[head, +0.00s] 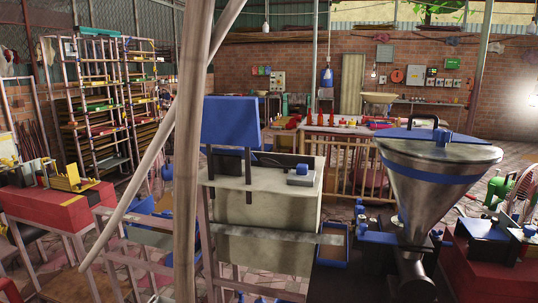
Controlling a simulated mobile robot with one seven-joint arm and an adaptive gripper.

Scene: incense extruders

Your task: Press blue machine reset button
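A machine with a blue cover (230,122) stands just right of the near post, on a pale worn cabinet (262,228). A small grey box with a blue part (302,174) sits on the cabinet top at its right. Right of it is a metal funnel hopper (432,200) with a blue band and a blue lid (425,134). Blue parts (378,235) show beside the hopper's lower end. I cannot tell which of these is the task's blue machine, and I cannot make out a reset button. My gripper is not in view.
A thick post (190,150) with a diagonal brace stands close in front. Red machines stand at the left (62,205) and right (495,262). A rack (100,110) stands at the back left. A wooden-railed table (350,160) stands behind. Little floor shows free.

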